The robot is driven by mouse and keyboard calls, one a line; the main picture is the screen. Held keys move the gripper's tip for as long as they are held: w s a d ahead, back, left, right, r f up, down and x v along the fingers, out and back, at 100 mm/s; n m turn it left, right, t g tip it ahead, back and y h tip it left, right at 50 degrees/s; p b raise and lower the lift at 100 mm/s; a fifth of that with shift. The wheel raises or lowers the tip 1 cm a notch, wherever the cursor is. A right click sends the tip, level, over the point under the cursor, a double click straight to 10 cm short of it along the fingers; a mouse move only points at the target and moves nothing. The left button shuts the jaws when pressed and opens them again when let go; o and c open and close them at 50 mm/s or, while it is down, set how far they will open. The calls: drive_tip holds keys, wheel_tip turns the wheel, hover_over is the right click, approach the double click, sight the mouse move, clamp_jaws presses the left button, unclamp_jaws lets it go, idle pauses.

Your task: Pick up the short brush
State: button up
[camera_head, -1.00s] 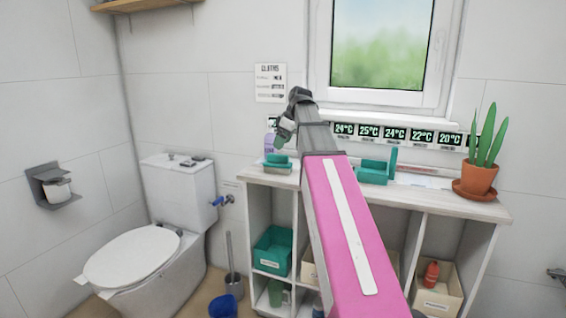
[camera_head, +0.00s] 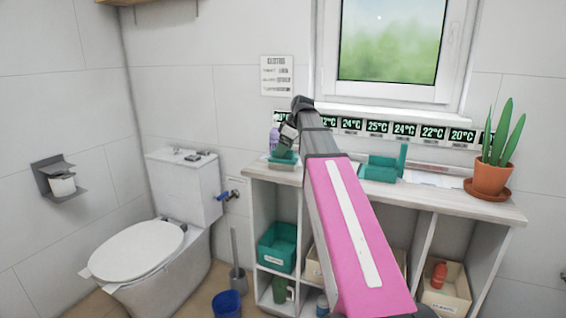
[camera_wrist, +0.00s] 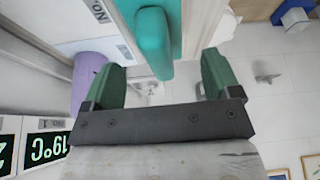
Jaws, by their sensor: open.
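I cannot make out a short brush for sure in either current view. My gripper (camera_head: 287,143) is at the left end of the cart top, close to a small teal container (camera_head: 284,157). In the wrist view its two green fingers (camera_wrist: 162,80) are apart with nothing held between them. The gripper hides part of the container.
A larger teal holder (camera_head: 380,172) and a potted plant (camera_head: 492,178) stand farther right on the cart top (camera_head: 440,197). Temperature displays (camera_head: 377,127) line the wall behind. A toilet (camera_head: 150,245) stands left of the cart.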

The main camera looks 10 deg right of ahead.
drive_tip(key=shift+x, duration=2)
drive_tip(key=shift+d, duration=0.15)
drive_tip(key=c, duration=1.1)
drive_tip(key=shift+r, duration=0.1)
drive_tip(key=shift+r, duration=0.5)
drive_tip(key=r, duration=0.2)
drive_tip(key=a+r, duration=0.1)
drive_tip(key=shift+s+a+r, duration=0.1)
drive_tip(key=shift+s+r, duration=0.2)
drive_tip(key=shift+s, duration=0.1)
drive_tip(key=s+a+r, duration=0.1)
drive_tip(key=a+r, duration=0.1)
drive_tip(key=a, duration=0.1)
drive_tip(key=s+a+r, duration=0.2)
drive_tip(key=a, duration=0.1)
drive_tip(key=s+a+r, duration=0.2)
drive_tip(key=a, duration=0.1)
drive_tip(key=shift+r, duration=0.1)
